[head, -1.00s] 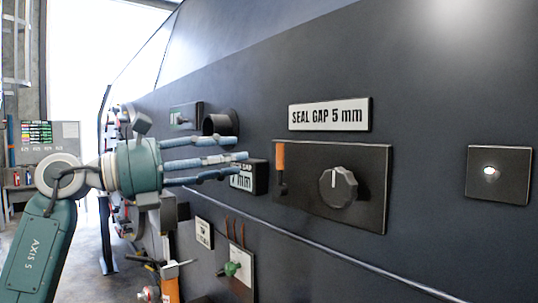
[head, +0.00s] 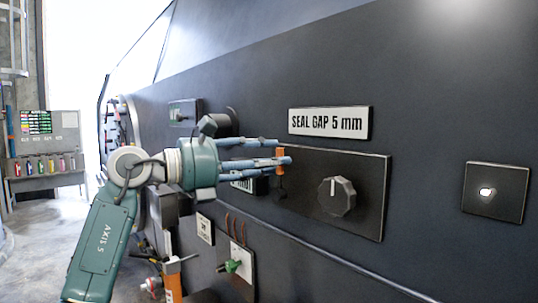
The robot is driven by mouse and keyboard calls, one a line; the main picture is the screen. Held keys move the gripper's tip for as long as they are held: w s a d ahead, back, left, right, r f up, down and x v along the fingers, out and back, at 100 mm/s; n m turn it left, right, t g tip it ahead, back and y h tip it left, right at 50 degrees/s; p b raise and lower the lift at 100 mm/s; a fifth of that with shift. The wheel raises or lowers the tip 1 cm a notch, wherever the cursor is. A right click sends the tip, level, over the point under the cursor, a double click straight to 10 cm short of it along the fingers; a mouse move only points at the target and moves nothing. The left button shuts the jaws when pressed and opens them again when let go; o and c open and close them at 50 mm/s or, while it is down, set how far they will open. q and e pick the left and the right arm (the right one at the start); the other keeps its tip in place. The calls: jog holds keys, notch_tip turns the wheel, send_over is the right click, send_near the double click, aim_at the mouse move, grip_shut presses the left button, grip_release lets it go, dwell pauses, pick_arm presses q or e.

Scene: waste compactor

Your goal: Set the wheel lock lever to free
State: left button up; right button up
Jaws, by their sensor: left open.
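A small lever with an orange handle (head: 281,169) stands upright at the left end of a dark panel (head: 361,200) with a black knob (head: 336,197). I cannot read any label that marks it as the wheel lock lever. My left gripper (head: 282,153) is open, its blue-grey fingers pointing right, with the fingertips at the orange handle and partly covering it. I cannot tell whether they touch it. A green-handled lever (head: 233,266) sits on a pale plate lower down. My right gripper is not in view.
A "SEAL GAP 5 mm" sign (head: 329,122) is above the knob panel, and a lit square plate (head: 495,192) is at the right. A thin rail (head: 340,262) runs along the wall below. An orange-handled part (head: 173,283) stands at the lower left. Floor is open at left.

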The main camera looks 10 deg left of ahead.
pick_arm(q)
grip_shut()
dwell(0.3)
jog(key=shift+w+a+f+n+t+h, duration=0.1)
jog(key=shift+w+a+f+n+t, duration=0.35)
jog(key=shift+n, duration=0.8)
jog(key=shift+w+a+f+n+h, duration=0.15)
jog(key=shift+w+a+n, duration=0.45)
jog(key=shift+n, duration=0.6)
jog(key=shift+w+a+f+n+t+h, duration=0.1)
jog(key=shift+w+a+f+n+t, duration=0.3)
jog(key=shift+n, duration=0.85)
jog(key=shift+a, duration=0.15)
grip_release()
jog(key=shift+w, duration=0.1)
